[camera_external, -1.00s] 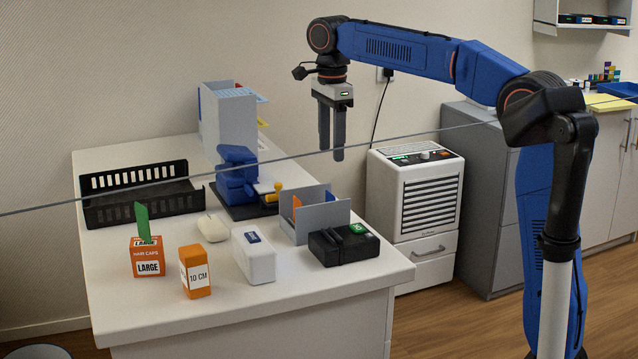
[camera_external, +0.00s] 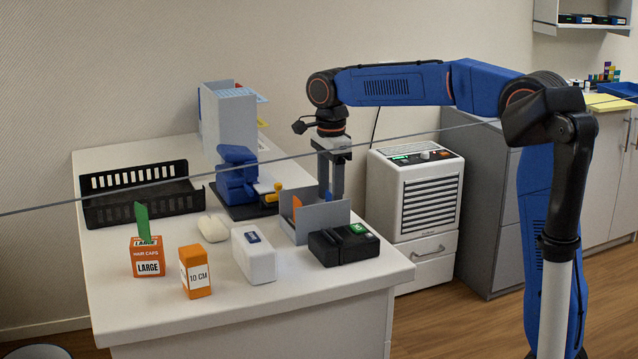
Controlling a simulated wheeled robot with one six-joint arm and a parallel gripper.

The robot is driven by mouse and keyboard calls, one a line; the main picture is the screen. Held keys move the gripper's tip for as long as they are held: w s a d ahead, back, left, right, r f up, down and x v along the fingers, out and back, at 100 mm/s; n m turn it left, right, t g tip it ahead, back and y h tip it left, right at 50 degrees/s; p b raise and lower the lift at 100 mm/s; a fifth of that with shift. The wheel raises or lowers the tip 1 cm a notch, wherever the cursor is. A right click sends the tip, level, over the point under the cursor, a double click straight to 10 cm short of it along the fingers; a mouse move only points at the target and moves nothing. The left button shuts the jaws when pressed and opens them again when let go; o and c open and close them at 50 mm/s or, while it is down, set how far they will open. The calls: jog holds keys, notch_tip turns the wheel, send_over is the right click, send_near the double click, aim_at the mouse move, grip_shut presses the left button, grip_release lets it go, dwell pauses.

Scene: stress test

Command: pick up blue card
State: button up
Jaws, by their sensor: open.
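A grey divider holder (camera_external: 325,216) stands on the right part of the white table. An orange card (camera_external: 297,203) shows upright at its left end. A small blue patch (camera_external: 328,196), apparently the top edge of the blue card, shows just above the holder's front wall; the rest is hidden behind that wall. My gripper (camera_external: 331,190) points straight down over the holder, open, with its fingertips right at the blue patch. Whether the fingers are on both sides of the card is too small to tell.
A black box with a green label (camera_external: 344,243) sits in front of the holder. A white box (camera_external: 254,255) and a blue machine (camera_external: 237,176) are to its left. A white heater (camera_external: 414,195) stands behind, right. A cable crosses the picture.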

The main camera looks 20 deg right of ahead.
jog(key=shift+f, duration=0.3)
jog(key=shift+c, duration=0.7)
jog(key=c, duration=0.7)
jog(key=shift+r, duration=0.1)
